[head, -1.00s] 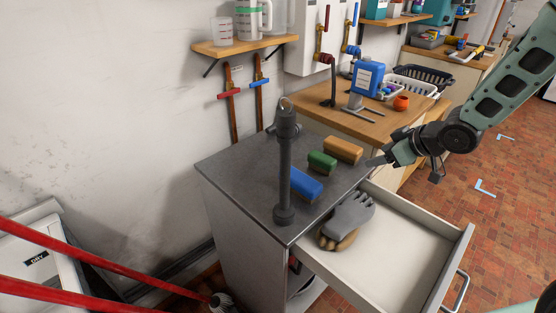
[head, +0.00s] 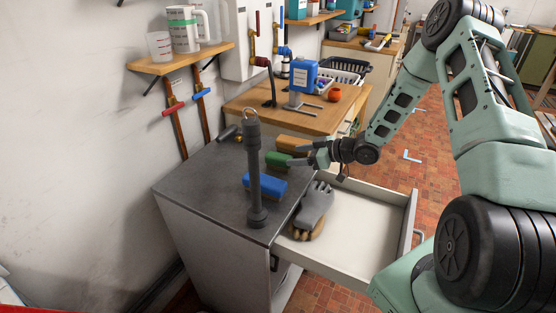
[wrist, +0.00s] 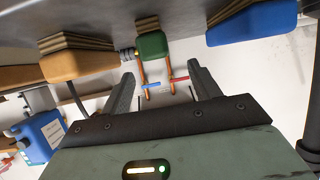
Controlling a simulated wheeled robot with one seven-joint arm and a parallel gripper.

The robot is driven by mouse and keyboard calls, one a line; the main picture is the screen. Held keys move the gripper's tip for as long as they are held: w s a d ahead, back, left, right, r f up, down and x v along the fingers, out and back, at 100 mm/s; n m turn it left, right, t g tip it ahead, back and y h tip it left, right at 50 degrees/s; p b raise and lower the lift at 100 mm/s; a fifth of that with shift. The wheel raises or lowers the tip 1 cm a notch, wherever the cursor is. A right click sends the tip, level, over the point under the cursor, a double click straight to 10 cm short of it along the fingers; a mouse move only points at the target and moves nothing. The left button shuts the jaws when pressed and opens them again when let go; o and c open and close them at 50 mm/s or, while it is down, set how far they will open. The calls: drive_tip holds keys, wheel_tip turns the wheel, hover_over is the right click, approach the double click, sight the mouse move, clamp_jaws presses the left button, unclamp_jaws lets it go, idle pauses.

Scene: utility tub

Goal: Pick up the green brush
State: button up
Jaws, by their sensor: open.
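The green brush (head: 278,159) lies on the grey cabinet top, between a blue brush (head: 265,186) and an orange-brown brush (head: 293,144). In the wrist view the green brush (wrist: 152,46) is just beyond and between my open fingertips, with its tan bristles against the grey top. My gripper (head: 307,159) is open and empty, at the right end of the green brush in the head view. In the wrist view my gripper (wrist: 160,82) shows both fingers apart. I cannot tell whether a finger touches the brush.
A dark upright post (head: 254,170) stands on the cabinet top (head: 205,190) left of the brushes. An open drawer (head: 350,230) below holds grey and tan gloves (head: 313,210).

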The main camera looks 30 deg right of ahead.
sight(283, 156)
drive_tip(key=shift+d+p+x, duration=0.2)
drive_tip(key=shift+p+x, duration=0.8)
drive_tip(key=shift+x, duration=2.95)
drive_tip(key=shift+w+f, duration=0.1)
drive_tip(key=shift+f, duration=0.05)
drive_tip(key=c, duration=1.1)
